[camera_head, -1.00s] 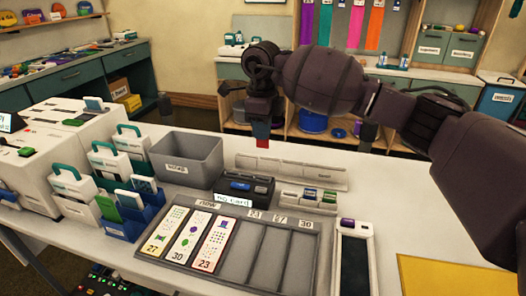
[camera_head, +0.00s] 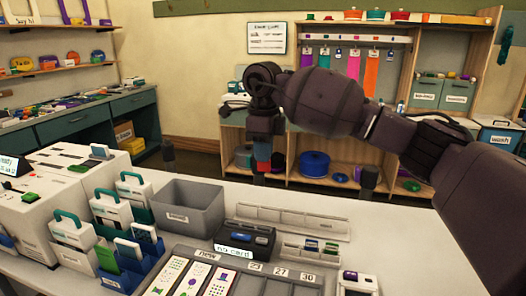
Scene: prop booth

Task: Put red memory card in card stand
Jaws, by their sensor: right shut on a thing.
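My right gripper (camera_head: 263,143) hangs fingers-down in the middle of the view, above and behind the back of the white table. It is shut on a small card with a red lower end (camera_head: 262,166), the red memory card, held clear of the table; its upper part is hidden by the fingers. Which holder is the card stand is not certain. A small pale rack (camera_head: 312,256) with several coloured cards is right of the black card reader (camera_head: 235,241), whose label reads "no card". A long pale slotted rack (camera_head: 292,220) lies behind them, empty-looking. My left gripper is out of view.
A grey bin (camera_head: 187,213) stands left of the reader. White machines and a blue stand (camera_head: 128,271) with upright cases fill the left side. A sorting tray (camera_head: 268,285) with symbol strips lies in front. The right side of the table is mostly clear.

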